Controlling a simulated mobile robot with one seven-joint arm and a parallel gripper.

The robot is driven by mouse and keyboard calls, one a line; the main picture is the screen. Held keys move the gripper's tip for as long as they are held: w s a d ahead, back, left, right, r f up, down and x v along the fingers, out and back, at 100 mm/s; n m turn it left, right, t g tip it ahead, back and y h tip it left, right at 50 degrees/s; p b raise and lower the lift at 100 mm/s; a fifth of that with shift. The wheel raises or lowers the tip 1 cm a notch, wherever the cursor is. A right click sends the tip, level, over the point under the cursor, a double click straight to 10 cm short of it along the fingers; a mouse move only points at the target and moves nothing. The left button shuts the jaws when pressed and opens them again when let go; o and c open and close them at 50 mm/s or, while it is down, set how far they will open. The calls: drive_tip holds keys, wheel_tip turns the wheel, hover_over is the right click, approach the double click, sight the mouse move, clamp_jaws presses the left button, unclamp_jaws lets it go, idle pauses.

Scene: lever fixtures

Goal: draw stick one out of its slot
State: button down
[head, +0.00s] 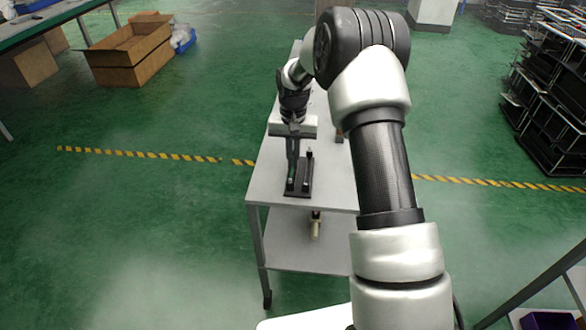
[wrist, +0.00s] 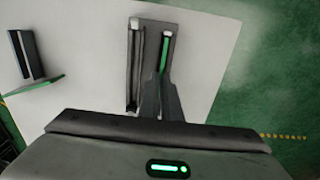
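A black fixture (head: 303,191) with a flat base stands near the front edge of the grey table. In the wrist view, the fixture (wrist: 150,24) shows two long tracks side by side, each with a pale-topped stick. One thin stick (head: 309,160) stands upright on the right in the head view. My gripper (head: 292,178) points down over the fixture's left side, its dark fingers at or beside the other stick, which they largely hide. In the wrist view, my gripper (wrist: 163,104) reaches towards the fixture's near end. I cannot tell whether the fingers are closed or which stick is number one.
A second dark fixture (wrist: 28,55) stands at the left in the wrist view. A small brownish thing (head: 339,136) shows beside my arm. Cardboard boxes (head: 130,52) and black racks (head: 548,100) stand farther off.

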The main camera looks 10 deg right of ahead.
drive_tip(key=shift+r+p, duration=0.45)
drive_tip(key=shift+r, duration=0.2)
idle(1.0)
drive_tip(key=shift+r+p, duration=1.25)
drive_tip(key=shift+r, duration=0.8)
